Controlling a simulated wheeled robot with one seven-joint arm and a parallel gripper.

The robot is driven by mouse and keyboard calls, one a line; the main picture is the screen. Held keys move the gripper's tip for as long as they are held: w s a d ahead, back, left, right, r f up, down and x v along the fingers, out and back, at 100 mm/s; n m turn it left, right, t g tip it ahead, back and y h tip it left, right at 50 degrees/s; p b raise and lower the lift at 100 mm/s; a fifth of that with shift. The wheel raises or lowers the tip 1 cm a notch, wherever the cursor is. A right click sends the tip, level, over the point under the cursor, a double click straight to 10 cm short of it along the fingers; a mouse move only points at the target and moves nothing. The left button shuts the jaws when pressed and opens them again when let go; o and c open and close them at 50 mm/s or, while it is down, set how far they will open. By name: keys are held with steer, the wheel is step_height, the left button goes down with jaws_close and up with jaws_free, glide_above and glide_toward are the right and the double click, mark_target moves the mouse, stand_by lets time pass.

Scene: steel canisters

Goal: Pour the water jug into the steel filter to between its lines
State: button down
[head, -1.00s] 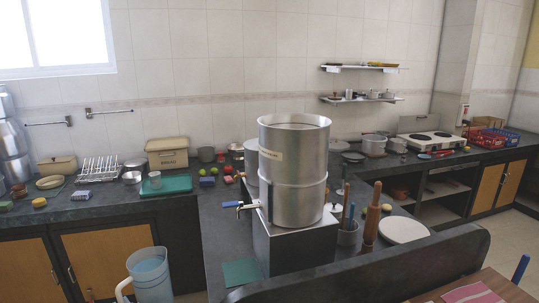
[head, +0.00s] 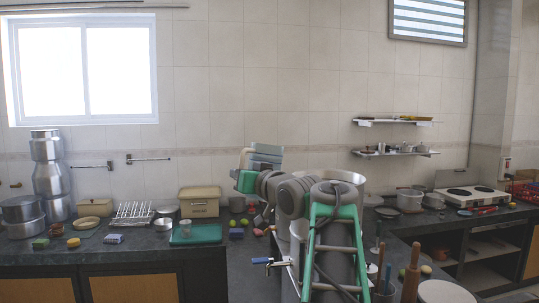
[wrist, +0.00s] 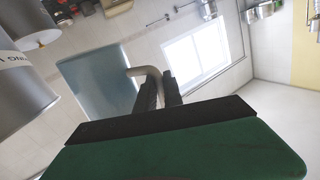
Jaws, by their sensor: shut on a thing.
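The water jug (head: 267,158), pale blue with a beige handle, is raised above counter height at the back of the head view, left of the steel filter (head: 331,238). My gripper (head: 246,172) is shut on its handle. In the wrist view the jug (wrist: 97,82) hangs off my dark gripper fingers (wrist: 158,92), which close on the handle. The filter's labelled wall (wrist: 22,88) shows at the left there, apart from the jug. My arm covers much of the filter in the head view. Its level lines and the water level cannot be made out.
The filter's tap (head: 270,261) sticks out to the left over the counter. A bread bin (head: 200,203), dish rack (head: 132,212) and green tray (head: 196,234) stand on the left counter. A rolling pin (head: 411,272) stands right of the filter.

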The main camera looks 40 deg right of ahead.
mark_target(269, 155)
steer(key=shift+m+h, duration=0.6)
steer(key=shift+m, duration=0.1)
steer(key=s+d+r, duration=0.1)
steer(key=s+r, duration=0.1)
steer(key=s+d+r, duration=0.1)
steer(key=s+r, duration=0.1)
steer(key=s+d+r, duration=0.1)
steer(key=s+r, duration=0.1)
steer(key=s, duration=0.1)
steer(key=shift+d+r, duration=0.25)
steer(key=shift+r, duration=0.05)
steer(key=f+m+p, duration=0.1)
steer(key=m, duration=0.1)
steer(key=f+m+g+p, duration=0.1)
steer(key=m+p, duration=0.1)
steer(key=shift+a+f+y, duration=0.35)
steer(key=shift+a+y, duration=0.05)
steer(key=shift+s+r+m+p, duration=0.2)
steer(key=shift+m+p, duration=0.2)
steer(key=shift+p, duration=0.1)
steer(key=shift+d+r+m+p, duration=0.3)
steer(key=shift+r+m+p, duration=0.45)
steer(key=shift+p, duration=1.35)
stand_by(2.9)
